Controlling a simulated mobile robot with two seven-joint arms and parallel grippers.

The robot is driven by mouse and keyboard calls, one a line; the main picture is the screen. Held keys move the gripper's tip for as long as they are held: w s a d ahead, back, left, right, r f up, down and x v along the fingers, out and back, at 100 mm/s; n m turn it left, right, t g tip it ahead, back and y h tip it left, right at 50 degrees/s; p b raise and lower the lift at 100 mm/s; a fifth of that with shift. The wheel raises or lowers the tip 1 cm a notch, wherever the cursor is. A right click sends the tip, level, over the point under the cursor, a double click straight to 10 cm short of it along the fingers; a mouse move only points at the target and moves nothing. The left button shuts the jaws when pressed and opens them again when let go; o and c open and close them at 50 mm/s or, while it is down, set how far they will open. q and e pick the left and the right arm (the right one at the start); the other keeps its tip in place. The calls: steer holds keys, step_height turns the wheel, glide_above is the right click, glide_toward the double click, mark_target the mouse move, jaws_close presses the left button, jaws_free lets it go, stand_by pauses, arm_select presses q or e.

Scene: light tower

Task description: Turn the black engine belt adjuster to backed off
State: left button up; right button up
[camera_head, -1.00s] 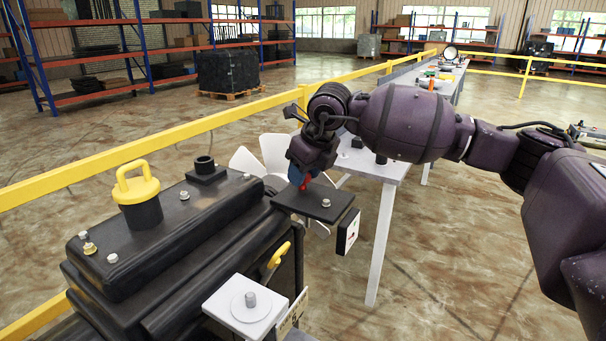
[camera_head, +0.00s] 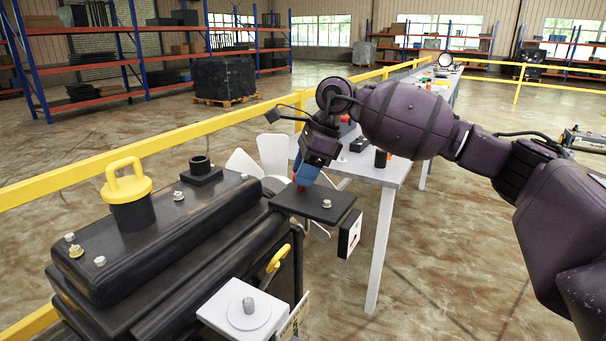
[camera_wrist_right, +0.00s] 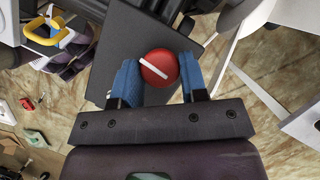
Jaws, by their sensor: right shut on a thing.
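The black engine (camera_head: 150,240) fills the lower left of the head view. A red round knob (camera_wrist_right: 158,67) with a white pointer line sits on the black plate (camera_head: 325,204) at the engine's right end. In the wrist view the line slants from upper left to lower right. My right gripper (camera_head: 304,178), with blue fingers, reaches down to the plate and is shut on the red knob; the fingers also show in the wrist view (camera_wrist_right: 160,78). In the head view the fingers hide most of the knob.
A white dial panel (camera_head: 349,234) hangs at the plate's right edge. A bolt (camera_head: 326,203) stands on the plate. A white fan (camera_head: 273,155) is behind it. A grey table (camera_head: 385,172) stands behind, and a yellow rail (camera_head: 160,148) runs along the back.

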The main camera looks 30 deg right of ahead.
steer(key=shift+n+g, duration=0.3)
steer(key=shift+n, duration=0.3)
steer(key=o, duration=0.9)
steer(key=shift+r, duration=0.1)
steer(key=w+v, duration=0.1)
steer(key=v, duration=0.9)
steer(key=shift+s+d+r, duration=0.25)
steer(key=shift+s, duration=0.2)
